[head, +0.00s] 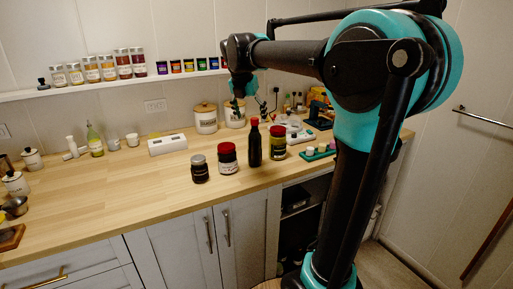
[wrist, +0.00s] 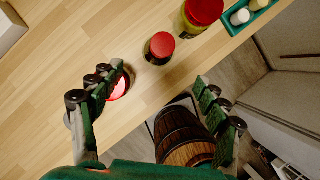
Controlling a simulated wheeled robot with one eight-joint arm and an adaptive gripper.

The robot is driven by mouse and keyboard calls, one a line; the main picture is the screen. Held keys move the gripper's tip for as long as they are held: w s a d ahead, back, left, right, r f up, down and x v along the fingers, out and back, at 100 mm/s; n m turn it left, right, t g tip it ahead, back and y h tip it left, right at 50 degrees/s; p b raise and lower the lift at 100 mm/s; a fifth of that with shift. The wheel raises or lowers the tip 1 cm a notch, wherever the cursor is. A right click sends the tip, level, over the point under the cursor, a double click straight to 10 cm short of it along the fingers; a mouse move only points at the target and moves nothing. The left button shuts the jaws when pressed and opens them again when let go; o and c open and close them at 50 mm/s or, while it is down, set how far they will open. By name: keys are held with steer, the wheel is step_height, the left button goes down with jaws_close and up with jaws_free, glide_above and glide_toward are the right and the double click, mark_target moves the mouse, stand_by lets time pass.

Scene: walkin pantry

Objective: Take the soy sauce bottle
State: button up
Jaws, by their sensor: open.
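The soy sauce bottle (head: 255,148) is tall and dark with a red cap. It stands upright on the wooden counter, between a red-lidded jar (head: 228,160) and a yellow-green jar with a red lid (head: 277,143). In the wrist view its red cap (wrist: 160,47) shows from above, just beyond the fingertips. My gripper (head: 249,106) is above and behind the bottle in the head view. In the wrist view my gripper (wrist: 160,82) is open, with nothing between its fingers. The left finger partly covers the red-lidded jar there.
A dark jar with a grey lid (head: 199,169) stands left of the red-lidded jar. A green tray (head: 318,156) with small items lies to the right. The counter's front edge is close to the bottle. A barrel (wrist: 185,137) stands below the edge.

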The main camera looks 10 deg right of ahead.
mark_target(254, 131)
steer(key=x, duration=0.8)
steer(key=shift+f, duration=0.15)
steer(key=shift+a+x, duration=0.15)
steer(key=shift+x, duration=1.2)
steer(key=shift+a+x, duration=0.1)
steer(key=shift+x, duration=1.25)
steer(key=shift+s+f, duration=0.1)
steer(key=shift+s, duration=0.05)
jaws_close()
